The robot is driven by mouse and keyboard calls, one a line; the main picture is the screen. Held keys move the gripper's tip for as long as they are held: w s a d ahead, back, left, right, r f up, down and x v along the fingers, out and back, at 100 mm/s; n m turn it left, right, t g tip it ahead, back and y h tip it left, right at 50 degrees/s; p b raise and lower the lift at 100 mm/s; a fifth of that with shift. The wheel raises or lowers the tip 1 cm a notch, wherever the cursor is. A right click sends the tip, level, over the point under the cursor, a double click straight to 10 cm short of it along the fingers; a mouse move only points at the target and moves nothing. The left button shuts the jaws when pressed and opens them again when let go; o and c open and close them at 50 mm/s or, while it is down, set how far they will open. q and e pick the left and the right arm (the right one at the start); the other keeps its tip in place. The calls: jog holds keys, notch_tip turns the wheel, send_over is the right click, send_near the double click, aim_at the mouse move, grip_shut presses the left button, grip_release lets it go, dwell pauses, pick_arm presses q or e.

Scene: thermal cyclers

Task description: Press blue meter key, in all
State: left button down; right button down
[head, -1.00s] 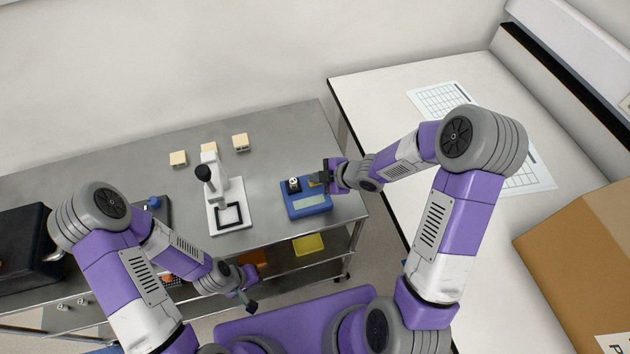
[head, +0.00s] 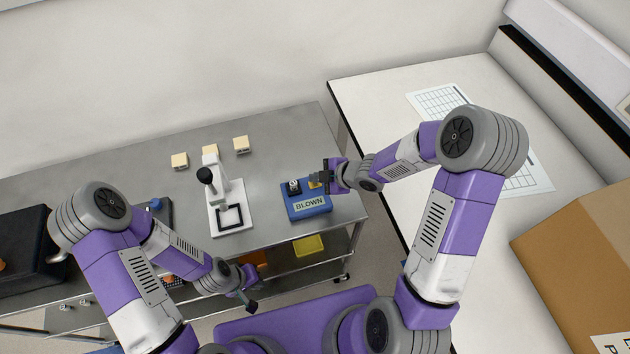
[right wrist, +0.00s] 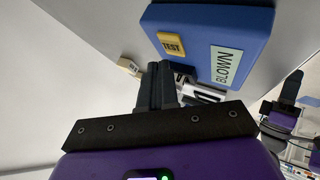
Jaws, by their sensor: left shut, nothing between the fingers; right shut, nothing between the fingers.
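The blue meter (head: 307,202) stands near the right end of the steel bench. Its label window (head: 310,205) reads BLOWN, also legible in the right wrist view (right wrist: 226,67). A yellow key marked TEST (right wrist: 171,45) is on its top, beside the window. My right gripper (head: 325,178) is shut and empty at the meter's far right, close to the yellow key. In the right wrist view its fingertips (right wrist: 160,72) are just below the key; contact cannot be told. My left gripper (head: 250,301) is shut and empty, low in front of the bench.
A white stand with a black frame (head: 228,208) is left of the meter. Several cream blocks (head: 241,144) sit behind it. A black case (head: 28,245) is at the far left. A white table (head: 385,100) and a cardboard box (head: 575,260) are at the right.

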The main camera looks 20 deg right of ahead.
aim_at(318, 186)
notch_tip(318, 186, up, 5)
jog(key=p, duration=0.5)
dwell(0.4)
dwell(0.6)
